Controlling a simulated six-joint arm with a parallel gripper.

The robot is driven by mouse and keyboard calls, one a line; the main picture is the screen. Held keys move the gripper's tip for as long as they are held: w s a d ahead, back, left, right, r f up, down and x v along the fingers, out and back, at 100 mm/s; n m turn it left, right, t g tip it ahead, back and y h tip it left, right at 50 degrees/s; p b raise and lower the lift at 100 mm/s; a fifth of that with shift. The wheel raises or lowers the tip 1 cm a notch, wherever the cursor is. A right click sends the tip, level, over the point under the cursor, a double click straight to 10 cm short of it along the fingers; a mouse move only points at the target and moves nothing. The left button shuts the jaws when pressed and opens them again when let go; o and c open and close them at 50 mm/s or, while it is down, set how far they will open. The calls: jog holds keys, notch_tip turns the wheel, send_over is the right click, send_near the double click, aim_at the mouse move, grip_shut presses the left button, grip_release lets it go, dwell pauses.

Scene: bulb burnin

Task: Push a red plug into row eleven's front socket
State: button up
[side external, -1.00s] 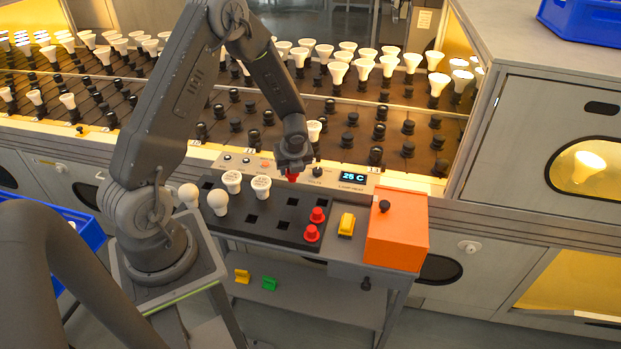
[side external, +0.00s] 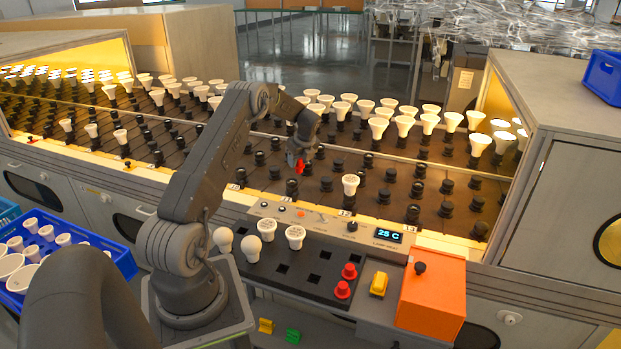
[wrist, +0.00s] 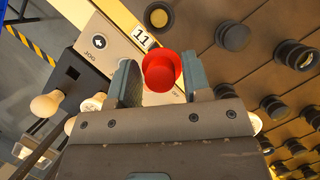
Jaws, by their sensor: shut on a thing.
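My gripper (side external: 300,160) is shut on a red plug (wrist: 160,75), which shows between the two fingers in the wrist view and as a small red spot (side external: 300,167) in the side view. It is held over the front edge of the socket deck. The row label 11 (wrist: 142,39) lies just beyond the plug in the wrist view, with a front socket (wrist: 157,16) next to it. In the side view a dark socket (side external: 292,187) shows just below the plug. I cannot tell the exact gap between them.
Two red plugs (side external: 346,280) stand on the trolley's black tray (side external: 310,293), near a yellow block (side external: 379,284) and an orange box (side external: 432,297). White bulbs (side external: 252,248) stand at the tray's left. A bulb (side external: 350,186) stands in a socket right of my gripper.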

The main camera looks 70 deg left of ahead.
jog(key=shift+n, duration=0.4)
jog(key=shift+s+a+f, duration=0.2)
jog(key=shift+a+f, duration=0.45)
jog(key=shift+a, duration=0.1)
jog(key=shift+s+a+f, duration=0.2)
jog(key=shift+a+f, duration=0.4)
jog(key=shift+a, duration=0.1)
jog(key=shift+s+a+f, duration=0.2)
jog(key=shift+a+f, duration=0.45)
jog(key=shift+a, duration=0.1)
jog(key=shift+f, duration=0.4)
jog(key=shift+f, duration=0.7)
jog(key=shift+f, duration=0.35)
jog(key=shift+f, duration=0.35)
jog(key=shift+f, duration=0.25)
jog(key=o, duration=1)
jog(key=shift+r, duration=0.1)
